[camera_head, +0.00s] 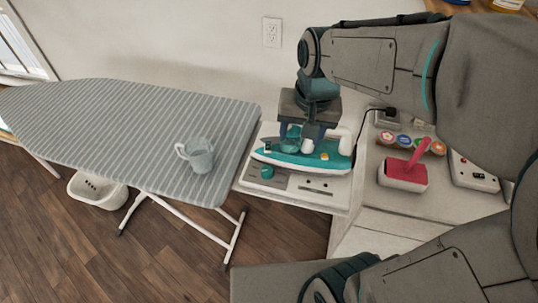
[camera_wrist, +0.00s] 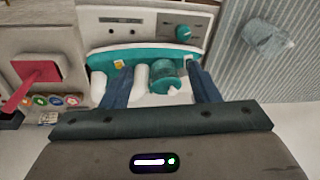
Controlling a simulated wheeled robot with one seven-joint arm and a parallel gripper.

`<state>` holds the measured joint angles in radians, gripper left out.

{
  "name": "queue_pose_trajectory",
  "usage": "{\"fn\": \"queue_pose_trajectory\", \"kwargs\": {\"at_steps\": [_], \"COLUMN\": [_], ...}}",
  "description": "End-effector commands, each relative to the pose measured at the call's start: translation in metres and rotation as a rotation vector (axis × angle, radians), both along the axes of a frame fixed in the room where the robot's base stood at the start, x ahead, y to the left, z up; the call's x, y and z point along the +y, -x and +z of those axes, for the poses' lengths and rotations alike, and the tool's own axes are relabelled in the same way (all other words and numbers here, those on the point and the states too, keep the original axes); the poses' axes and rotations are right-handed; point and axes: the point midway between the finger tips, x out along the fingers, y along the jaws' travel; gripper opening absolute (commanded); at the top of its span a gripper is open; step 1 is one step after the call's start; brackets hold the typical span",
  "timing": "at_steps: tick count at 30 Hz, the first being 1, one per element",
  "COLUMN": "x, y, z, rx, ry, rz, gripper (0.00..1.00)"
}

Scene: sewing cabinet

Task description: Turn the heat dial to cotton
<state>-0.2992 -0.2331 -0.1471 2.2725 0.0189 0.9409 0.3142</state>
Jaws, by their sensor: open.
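A teal and white iron (camera_head: 325,158) lies on a white station beside the ironing board; it also shows in the wrist view (camera_wrist: 103,62). A round teal dial (camera_wrist: 166,72) sits on the iron's top beside the white handle (camera_wrist: 141,82). A second, smaller teal knob (camera_head: 266,172) is on the station's front panel, also in the wrist view (camera_wrist: 183,33). My gripper (camera_head: 296,140) is open and pointing down over the iron. In the wrist view its blue fingers (camera_wrist: 160,78) stand on either side of the round dial and handle. Contact and the dial's markings cannot be told.
The striped ironing board (camera_head: 110,125) on the left holds a clear jug (camera_head: 197,154). A pink-topped box (camera_head: 404,174), several colourful spools (camera_head: 405,141) and a white device (camera_head: 470,174) are on the right. A white basket (camera_head: 97,190) is on the floor.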

Motion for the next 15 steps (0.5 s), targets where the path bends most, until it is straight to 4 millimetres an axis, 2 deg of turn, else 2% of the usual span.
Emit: {"fn": "queue_pose_trajectory", "kwargs": {"at_steps": [1, 6, 11, 15], "x": [0.011, 0.041, 0.060, 0.066], "y": [-0.012, -0.043, -0.059, -0.064], "z": [-0.015, -0.044, -0.062, -0.069], "rx": [0.035, 0.111, 0.146, 0.157], "ry": [0.003, 0.023, 0.050, 0.060], "rz": [-0.017, -0.104, -0.156, -0.176], "gripper": [0.55, 0.55, 0.55, 0.55]}}
